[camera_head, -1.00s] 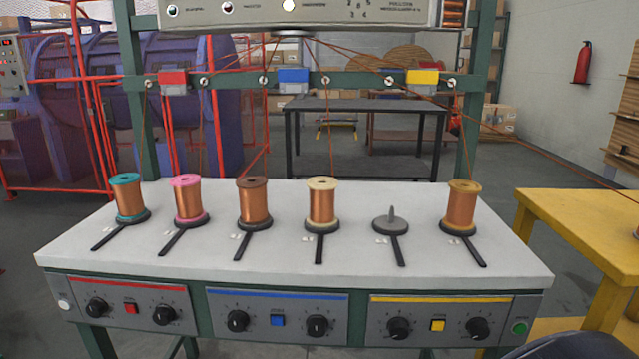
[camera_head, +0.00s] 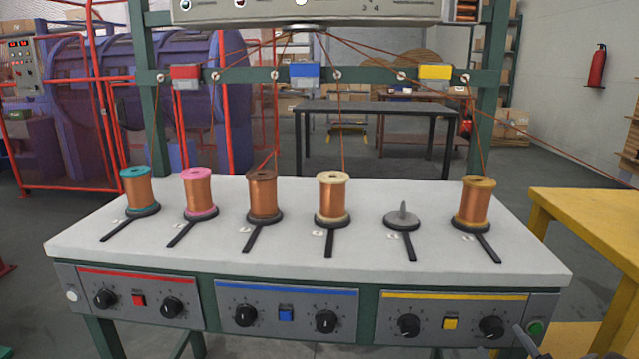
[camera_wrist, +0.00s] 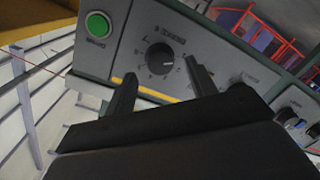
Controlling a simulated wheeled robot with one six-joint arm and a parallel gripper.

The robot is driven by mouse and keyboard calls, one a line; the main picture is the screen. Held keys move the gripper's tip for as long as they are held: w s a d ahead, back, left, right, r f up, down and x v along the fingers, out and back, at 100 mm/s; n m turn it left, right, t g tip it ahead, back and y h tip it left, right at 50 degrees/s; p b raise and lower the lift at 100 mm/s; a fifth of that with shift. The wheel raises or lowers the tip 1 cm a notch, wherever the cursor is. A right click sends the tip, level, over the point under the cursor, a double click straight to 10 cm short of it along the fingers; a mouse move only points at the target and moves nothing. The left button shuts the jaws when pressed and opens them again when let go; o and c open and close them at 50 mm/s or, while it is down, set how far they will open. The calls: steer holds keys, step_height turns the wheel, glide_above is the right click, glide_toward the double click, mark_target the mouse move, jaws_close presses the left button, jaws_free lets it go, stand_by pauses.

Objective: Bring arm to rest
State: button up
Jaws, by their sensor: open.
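My gripper (camera_wrist: 160,85) shows in the wrist view with its two dark fingers apart and nothing between them. It faces the front panel of the strander, with a black knob (camera_wrist: 160,58) seen between the fingers and a green button (camera_wrist: 98,24) to the left. In the head view, part of my arm shows at the bottom right corner, by the green button (camera_head: 535,329) and the yellow-striped panel (camera_head: 470,318). The fingertips cannot be made out there. Whether the fingers touch the panel cannot be told.
Several copper spools, such as the teal one (camera_head: 138,190), stand on the white tabletop (camera_head: 300,258). One spindle (camera_head: 402,219) is empty. A yellow table (camera_head: 590,225) stands at the right, with a gap of floor between. Wires run overhead from the frame.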

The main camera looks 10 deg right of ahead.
mark_target(494, 334)
steer(key=b+x, duration=0.1)
steer(key=x, duration=0.2)
steer(key=shift+w+a+f, duration=0.1)
steer(key=shift+w+f, duration=0.05)
steer(key=shift+r+m+p, duration=0.35)
steer(key=shift+m+p, duration=0.25)
steer(key=shift+p, duration=0.3)
steer(key=shift+m+p, duration=0.4)
steer(key=shift+m, duration=0.1)
steer(key=m+p, duration=0.1)
steer(key=m, duration=0.1)
steer(key=m+p, duration=0.2)
steer(key=m, duration=0.1)
steer(key=shift+s+f+y, duration=0.1)
steer(key=shift+s+y, duration=0.1)
steer(key=shift+y, duration=0.1)
steer(key=shift+f+m+p, duration=0.15)
steer(key=shift+m+p, duration=0.4)
steer(key=shift+m, duration=0.45)
steer(key=shift+f, duration=0.1)
